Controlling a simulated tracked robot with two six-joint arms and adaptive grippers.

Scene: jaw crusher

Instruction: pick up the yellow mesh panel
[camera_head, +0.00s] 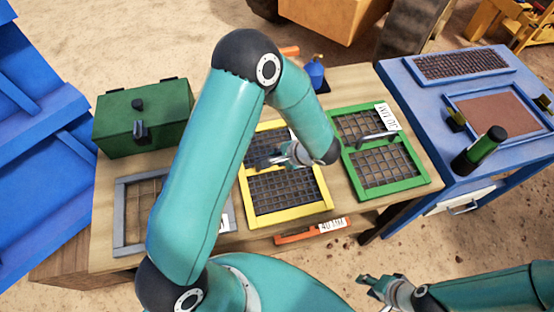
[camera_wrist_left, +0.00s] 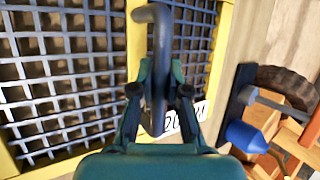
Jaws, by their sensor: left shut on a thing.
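The yellow mesh panel (camera_head: 290,215) has a yellow frame, a middle bar and dark wire mesh. It lies flat in the middle of the wooden table, between a grey-framed and a green-framed panel. My left gripper (camera_head: 268,160) is over its middle bar, shut on the panel's dark bent handle. The left wrist view shows the handle (camera_wrist_left: 158,35) between the two fingers, with the yellow frame (camera_wrist_left: 137,38) and mesh behind. My arm hides the panel's upper right part in the head view. My right gripper (camera_head: 368,287) is empty, low in front of the table; its jaw gap is unclear.
The green mesh panel (camera_head: 352,170) lies close on the right, the grey mesh panel (camera_head: 124,195) on the left, partly behind my arm. A green box (camera_head: 145,120) stands at the back left. A blue table (camera_head: 430,110) is at the right.

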